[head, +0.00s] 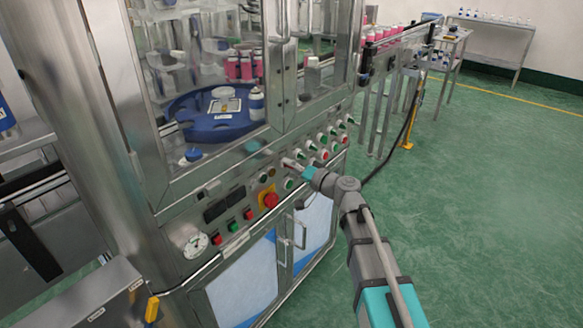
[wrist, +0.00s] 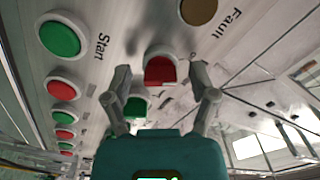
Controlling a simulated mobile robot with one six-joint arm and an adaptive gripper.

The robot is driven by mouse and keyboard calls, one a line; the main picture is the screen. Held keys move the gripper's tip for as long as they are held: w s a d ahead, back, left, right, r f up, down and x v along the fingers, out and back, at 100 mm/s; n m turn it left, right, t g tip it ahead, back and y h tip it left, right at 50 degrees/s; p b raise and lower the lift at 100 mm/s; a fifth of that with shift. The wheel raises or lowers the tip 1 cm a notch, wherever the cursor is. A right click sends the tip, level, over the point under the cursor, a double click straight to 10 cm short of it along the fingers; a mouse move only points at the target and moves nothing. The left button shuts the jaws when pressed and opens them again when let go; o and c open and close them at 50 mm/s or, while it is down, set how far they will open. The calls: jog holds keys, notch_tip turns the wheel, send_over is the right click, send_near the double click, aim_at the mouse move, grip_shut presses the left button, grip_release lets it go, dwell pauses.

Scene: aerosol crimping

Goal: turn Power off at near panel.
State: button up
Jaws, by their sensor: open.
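The near panel (head: 205,225) is the sloped metal front of the machine, with several buttons and lamps. My gripper (head: 290,165) is at this panel in the head view, to the right of the red emergency knob (head: 270,200). In the wrist view my gripper (wrist: 160,72) is open, its two fingers on either side of a red button or knob (wrist: 160,70). I cannot tell whether they touch it. A green button (wrist: 135,107) is just below it. No "Power" label can be read, and the gripper hides part of the panel in the head view.
A green button (wrist: 60,38) beside the word "Start" and an amber lamp (wrist: 198,10) beside "Fault" are close by. More buttons (head: 322,139) line the panel to the right. Cabinet handles (head: 300,233) stick out below. The green floor (head: 480,200) at right is clear.

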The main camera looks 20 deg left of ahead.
jog(key=shift+d, duration=0.15)
jog(key=v, duration=1.1)
jog(key=shift+s+d, duration=0.15)
jog(key=shift+d, duration=0.2)
dwell(0.3)
jog(key=s+d+f+g+h, duration=0.45)
jog(key=d+f+h, duration=0.45)
jog(key=d+f, duration=0.45)
jog(key=s+d+f+m+g+h, duration=0.1)
jog(key=s+d+f+h, duration=0.25)
jog(key=d, duration=0.45)
jog(key=s+d+f+m+g+h, duration=0.1)
jog(key=s+d+f+h, duration=0.15)
jog(key=d+h, duration=0.45)
notch_tip(320, 180, up, 24)
jog(key=d+y+p, duration=0.1)
jog(key=y+p, duration=0.1)
jog(key=p, duration=2.1)
jog(key=shift+s+d, duration=0.35)
